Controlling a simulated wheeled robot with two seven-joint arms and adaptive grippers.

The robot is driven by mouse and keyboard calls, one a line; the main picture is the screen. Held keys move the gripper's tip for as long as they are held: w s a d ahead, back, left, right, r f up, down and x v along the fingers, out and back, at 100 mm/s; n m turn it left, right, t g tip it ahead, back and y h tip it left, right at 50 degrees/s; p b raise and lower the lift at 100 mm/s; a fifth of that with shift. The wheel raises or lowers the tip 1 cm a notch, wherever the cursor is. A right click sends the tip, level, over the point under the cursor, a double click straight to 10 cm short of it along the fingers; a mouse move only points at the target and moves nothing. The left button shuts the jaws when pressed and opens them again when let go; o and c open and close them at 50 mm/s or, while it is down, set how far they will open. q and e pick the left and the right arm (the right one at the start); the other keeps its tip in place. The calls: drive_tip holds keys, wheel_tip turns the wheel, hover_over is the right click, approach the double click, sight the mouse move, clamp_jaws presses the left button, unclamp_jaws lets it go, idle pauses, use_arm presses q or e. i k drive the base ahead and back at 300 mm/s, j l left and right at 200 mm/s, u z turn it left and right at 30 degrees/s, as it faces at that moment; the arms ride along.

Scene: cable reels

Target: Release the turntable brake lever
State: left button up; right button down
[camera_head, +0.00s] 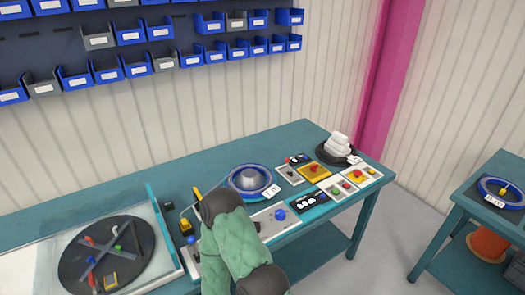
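A black round turntable (74,266) with a grey cross on it lies at the left in a clear-walled tray. Small red, green, black and yellow parts sit on it. A yellow lever-like piece (197,193) stands on the bench just left of my arm; I cannot tell whether it is the brake lever. A red knob (314,168) sits on a yellow panel further right. One green-padded arm of mine reaches up from the bottom centre, ending in a dark joint over the bench. Its gripper is hidden behind the arm, and no other gripper shows.
A blue reel (249,179) lies beyond my arm. Control panels with a blue knob (280,215) and coloured buttons lie right of it. A white stack (338,145) stands on a black disc at the back right. Blue bins (130,35) hang on the wall. Another table (462,195) stands right.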

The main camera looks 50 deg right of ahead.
sight(287, 160)
drive_tip(key=z, duration=1.9)
drive_tip(key=i+l+z, duration=0.3)
drive_tip(key=i+l, duration=0.6)
